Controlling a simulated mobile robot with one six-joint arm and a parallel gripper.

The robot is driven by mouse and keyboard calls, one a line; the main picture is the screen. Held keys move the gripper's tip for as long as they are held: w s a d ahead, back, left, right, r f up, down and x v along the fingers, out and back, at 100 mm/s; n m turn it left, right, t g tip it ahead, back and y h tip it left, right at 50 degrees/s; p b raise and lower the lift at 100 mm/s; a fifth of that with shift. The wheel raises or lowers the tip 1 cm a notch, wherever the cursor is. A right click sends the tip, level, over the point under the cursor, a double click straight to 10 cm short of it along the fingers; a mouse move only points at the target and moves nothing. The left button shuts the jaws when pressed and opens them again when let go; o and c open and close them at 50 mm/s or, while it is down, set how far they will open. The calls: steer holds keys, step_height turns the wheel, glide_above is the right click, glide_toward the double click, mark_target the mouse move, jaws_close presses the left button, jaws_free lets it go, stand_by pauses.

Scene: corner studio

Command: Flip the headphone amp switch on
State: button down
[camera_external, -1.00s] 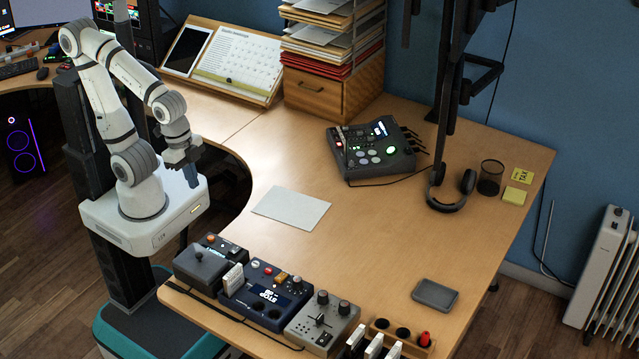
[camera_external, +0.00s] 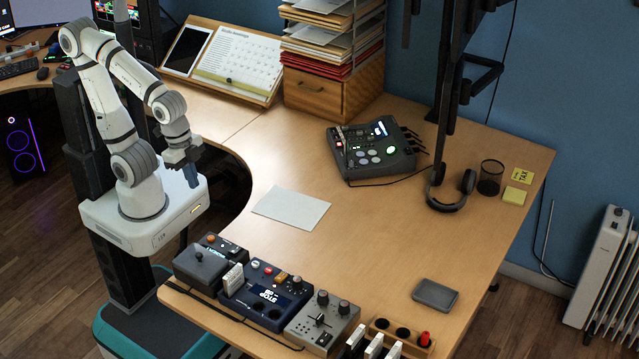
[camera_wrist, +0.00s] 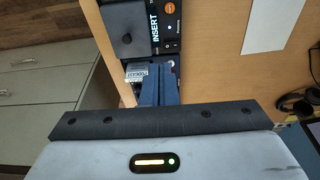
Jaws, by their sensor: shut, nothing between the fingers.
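My gripper (camera_external: 192,180) hangs at the left of the desk, pointing down, with its blue fingers together and nothing between them. The fingers also show in the wrist view (camera_wrist: 158,88). Several control boxes line the front desk edge: a dark grey box (camera_external: 196,268) with a knob, a navy box (camera_external: 252,303) marked STOP, and a grey box (camera_external: 318,330) with knobs and a small lever. In the wrist view, a black box marked INSERT (camera_wrist: 142,18) lies beyond the fingers. I cannot tell which device is the headphone amp, or its switch position.
A dark mixer-like console (camera_external: 385,163) with lit buttons stands at the back. Headphones (camera_external: 450,208), a mesh cup (camera_external: 490,177) and a grey tray (camera_external: 435,295) are to the right. A white sheet (camera_external: 291,208) lies mid-desk. Bare desk surrounds it.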

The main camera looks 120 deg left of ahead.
steer(key=w+d+r, duration=0.1)
steer(key=w, duration=1)
steer(key=w+d+r, duration=0.2)
steer(key=w, duration=0.9)
steer(key=w+d+f, duration=0.3)
steer(key=w+f, duration=0.2)
steer(key=w, duration=0.5)
steer(key=w+d+f, duration=0.3)
steer(key=w+f, duration=0.2)
steer(key=w, duration=0.6)
steer(key=shift+t+y+b, duration=0.3)
steer(key=shift+t+b, duration=0.1)
steer(key=shift+b, duration=0.05)
steer(key=p, duration=0.1)
glide_above(327, 335)
steer(key=s, duration=0.1)
step_height(327, 335, down, 12)
steer(key=shift+r, duration=0.1)
steer(key=shift+f, duration=0.85)
